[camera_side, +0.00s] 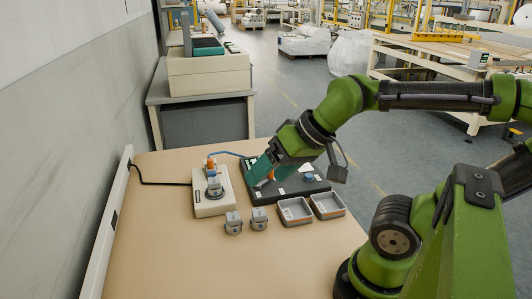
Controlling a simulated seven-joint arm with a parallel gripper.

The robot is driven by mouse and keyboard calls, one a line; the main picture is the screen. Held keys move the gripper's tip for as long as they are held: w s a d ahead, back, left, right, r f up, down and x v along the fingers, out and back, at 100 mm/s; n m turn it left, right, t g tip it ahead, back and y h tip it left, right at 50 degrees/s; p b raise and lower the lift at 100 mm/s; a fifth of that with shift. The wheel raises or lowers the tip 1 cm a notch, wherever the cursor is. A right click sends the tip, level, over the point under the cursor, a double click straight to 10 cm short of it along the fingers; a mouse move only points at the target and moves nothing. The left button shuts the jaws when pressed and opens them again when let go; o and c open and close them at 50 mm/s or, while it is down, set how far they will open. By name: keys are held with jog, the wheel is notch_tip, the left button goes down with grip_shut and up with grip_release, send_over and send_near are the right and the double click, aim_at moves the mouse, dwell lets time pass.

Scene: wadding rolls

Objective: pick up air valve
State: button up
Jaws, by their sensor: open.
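I cannot tell for sure which part is the air valve. An orange part (271,175) shows beside the fingers. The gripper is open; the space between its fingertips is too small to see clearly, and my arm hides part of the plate.
Two grey trays (295,211) (327,205) stand in front of the plate. A blue knob (309,178) is on the plate's right. A black cable (160,183) reaches the white box. The tabletop's front (230,265) is clear.

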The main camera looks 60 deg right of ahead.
jog(key=shift+d+f, duration=0.1)
jog(key=m+g+y, duration=0.1)
jog(key=m+g, duration=0.3)
jog(key=m, duration=1.9)
send_near(214, 180)
jog(key=x, duration=0.5)
jog(key=shift+s, duration=0.25)
jog(key=shift+w+x, duration=0.15)
jog(key=shift+x, duration=1.2)
jog(key=shift+w+x, duration=0.15)
jog(key=shift+x, duration=1.25)
